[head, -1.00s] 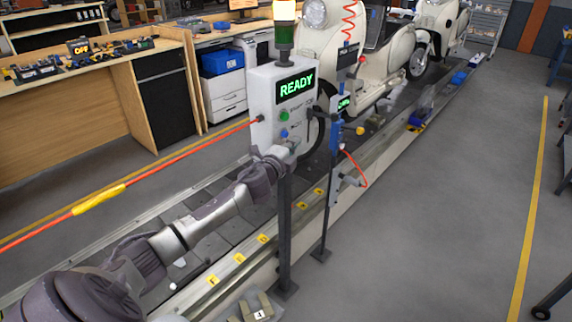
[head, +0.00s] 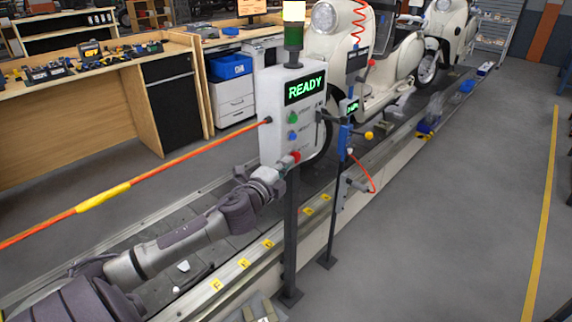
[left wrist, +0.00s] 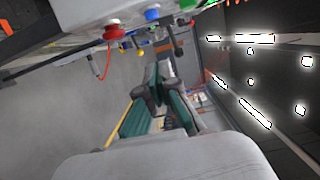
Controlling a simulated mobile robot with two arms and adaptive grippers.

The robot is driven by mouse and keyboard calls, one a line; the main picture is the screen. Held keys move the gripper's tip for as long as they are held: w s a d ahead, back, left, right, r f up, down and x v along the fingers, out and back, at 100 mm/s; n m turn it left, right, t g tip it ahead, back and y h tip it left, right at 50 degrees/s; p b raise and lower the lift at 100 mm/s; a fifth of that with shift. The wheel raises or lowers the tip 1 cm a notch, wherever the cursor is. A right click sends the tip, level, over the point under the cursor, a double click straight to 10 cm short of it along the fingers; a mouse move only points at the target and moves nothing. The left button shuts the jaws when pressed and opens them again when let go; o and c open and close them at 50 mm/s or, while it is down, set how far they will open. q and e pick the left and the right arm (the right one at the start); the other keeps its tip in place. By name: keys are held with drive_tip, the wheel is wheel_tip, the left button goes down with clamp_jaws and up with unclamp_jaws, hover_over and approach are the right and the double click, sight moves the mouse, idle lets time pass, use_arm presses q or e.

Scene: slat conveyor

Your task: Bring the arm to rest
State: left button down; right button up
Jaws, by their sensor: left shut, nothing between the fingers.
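My left arm reaches in from the lower left in the head view. Its gripper (head: 279,171) is shut and empty, close below and left of the red button (head: 295,156) on the white control box (head: 268,110). The box's screen reads READY in green. I cannot tell whether the gripper touches the box. My right gripper is not in view.
The box stands on a dark post (head: 291,240) beside the slat conveyor (head: 190,268). A second thin post with a blue tool (head: 344,137) and red hose stands just right. Cream scooters (head: 345,60) stand behind. An orange-yellow cord (head: 105,196) crosses at left. The right floor is clear.

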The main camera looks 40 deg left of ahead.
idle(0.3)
use_arm(q)
drive_tip(key=s+a+f+n+g+y, duration=0.1)
drive_tip(key=s+a+f+n+g, duration=0.1)
drive_tip(key=f, duration=0.9)
drive_tip(key=s+a+f+n+g, duration=0.1)
drive_tip(key=s+f+n+g, duration=0.15)
drive_tip(key=f, duration=0.75)
drive_tip(key=s+d+f+n+g, duration=0.25)
drive_tip(key=s+f, duration=0.35)
drive_tip(key=f, duration=0.5)
drive_tip(key=s+d+f+n+g, duration=0.1)
drive_tip(key=s+f+g, duration=0.2)
drive_tip(key=s+f, duration=0.55)
drive_tip(key=s+d+f+n+g+h, duration=0.1)
drive_tip(key=s+d+f+n+g, duration=0.1)
drive_tip(key=s+d+f, duration=0.4)
drive_tip(key=s+d+f+n+g+h, duration=0.1)
drive_tip(key=s+d+f, duration=0.6)
drive_tip(key=s, duration=0.8)
drive_tip(key=s+d+f+n+g+h, duration=0.1)
drive_tip(key=s+d+f+n+g, duration=0.1)
drive_tip(key=s+d+f, duration=0.4)
drive_tip(key=s+f+g, duration=0.1)
drive_tip(key=s+f, duration=0.2)
drive_tip(key=s, duration=0.1)
drive_tip(key=shift+s+d+f+n+g+h, duration=0.15)
drive_tip(key=shift+s+f+n+g+h, duration=0.05)
drive_tip(key=shift+f+n+g+h, duration=0.2)
